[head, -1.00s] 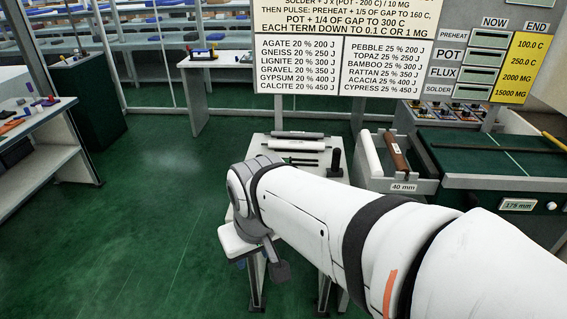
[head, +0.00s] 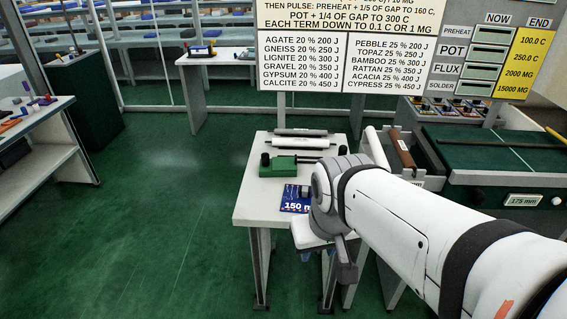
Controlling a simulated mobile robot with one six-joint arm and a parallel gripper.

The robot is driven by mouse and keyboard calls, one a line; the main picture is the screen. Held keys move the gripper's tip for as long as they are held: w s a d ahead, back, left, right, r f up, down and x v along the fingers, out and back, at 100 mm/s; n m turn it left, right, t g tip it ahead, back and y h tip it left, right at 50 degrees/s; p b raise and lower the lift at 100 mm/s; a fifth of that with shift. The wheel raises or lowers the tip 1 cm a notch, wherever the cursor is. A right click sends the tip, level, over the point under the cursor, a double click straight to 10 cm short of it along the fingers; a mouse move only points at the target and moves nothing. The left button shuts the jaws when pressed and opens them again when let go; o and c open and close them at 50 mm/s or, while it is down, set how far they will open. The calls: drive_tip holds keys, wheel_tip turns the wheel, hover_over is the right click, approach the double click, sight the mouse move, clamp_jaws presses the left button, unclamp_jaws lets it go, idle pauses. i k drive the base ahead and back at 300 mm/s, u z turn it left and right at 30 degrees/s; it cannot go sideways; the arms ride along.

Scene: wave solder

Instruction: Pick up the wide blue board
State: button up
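A blue board (head: 294,199) lies on the white table, its right part hidden behind my wrist. White print on it reads "150 m" before it is cut off. A small dark piece shows at its right edge, and I cannot tell whether it belongs to the board. My arm reaches in from the lower right. My gripper (head: 346,268) hangs at the arm's end, mostly hidden by the wrist, right of and in front of the board in the picture.
A green fixture (head: 278,168) with dark knobs stands behind the board on the white table (head: 252,203). Grey and white rollers (head: 300,142) lie at the back. A green conveyor (head: 480,150) marked 175 mm is at right. Open green floor (head: 160,220) lies to the left.

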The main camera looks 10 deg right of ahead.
sight(296, 198)
drive_tip(key=u, duration=0.05)
drive_tip(key=i, duration=1)
drive_tip(key=z, duration=0.05)
